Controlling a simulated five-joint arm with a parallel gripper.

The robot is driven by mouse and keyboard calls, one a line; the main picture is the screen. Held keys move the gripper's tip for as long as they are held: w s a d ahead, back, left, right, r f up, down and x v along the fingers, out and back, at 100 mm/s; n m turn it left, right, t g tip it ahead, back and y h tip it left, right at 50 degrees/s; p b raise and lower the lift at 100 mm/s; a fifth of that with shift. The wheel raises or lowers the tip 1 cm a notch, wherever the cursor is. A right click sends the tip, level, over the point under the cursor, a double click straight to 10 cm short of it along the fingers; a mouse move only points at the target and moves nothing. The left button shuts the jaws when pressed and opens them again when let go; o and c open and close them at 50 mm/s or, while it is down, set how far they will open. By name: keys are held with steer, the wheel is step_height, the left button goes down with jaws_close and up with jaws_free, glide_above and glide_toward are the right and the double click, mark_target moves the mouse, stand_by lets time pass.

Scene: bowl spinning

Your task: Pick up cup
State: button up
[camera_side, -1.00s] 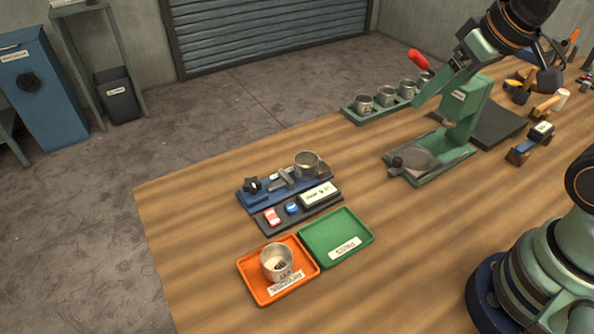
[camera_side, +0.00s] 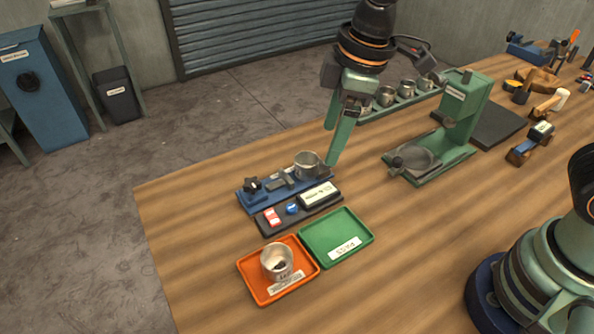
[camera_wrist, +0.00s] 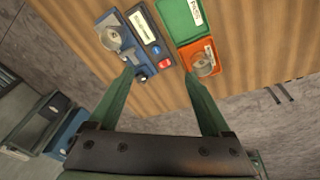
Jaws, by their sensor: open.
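One metal cup (camera_side: 307,166) sits at the right end of a blue fixture (camera_side: 263,196) on the wooden bench. It also shows in the wrist view (camera_wrist: 109,38), up and left of the left fingertip. A second metal cup (camera_side: 277,263) stands in an orange tray (camera_side: 258,290), and shows in the wrist view (camera_wrist: 203,66) just right of the right fingertip. Several similar cups (camera_side: 387,96) stand in a green rack behind. My gripper (camera_side: 329,147) is open and empty, fingers pointing down, close to the fixture cup in the side view. I cannot tell its exact height.
A green tray (camera_side: 358,247) lies empty beside the orange one. A black strip (camera_side: 270,225) with small red, blue and pale parts lies between trays and fixture. A green press (camera_side: 462,120) stands to the right. Bench space right of the green tray is clear.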

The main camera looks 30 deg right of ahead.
steer(key=s+a+f+n+g+h, duration=0.1)
steer(key=s+a+f+n, duration=0.15)
steer(key=a, duration=0.35)
steer(key=s+a+f+n+g, duration=0.1)
steer(key=a+f+n, duration=0.3)
steer(key=a, duration=0.2)
glide_toward(276, 257)
steer(key=shift+s+a+f+n, duration=0.1)
steer(key=shift+s+a+n, duration=0.15)
steer(key=shift+s, duration=0.35)
steer(key=shift+s+a+f+n, duration=0.1)
steer(key=shift+s+a, duration=0.2)
steer(key=shift+s, duration=0.3)
steer(key=shift+w+f, duration=0.1)
steer(key=shift+f, duration=2.8)
steer(key=c, duration=1.1)
steer(key=shift+r, duration=0.1)
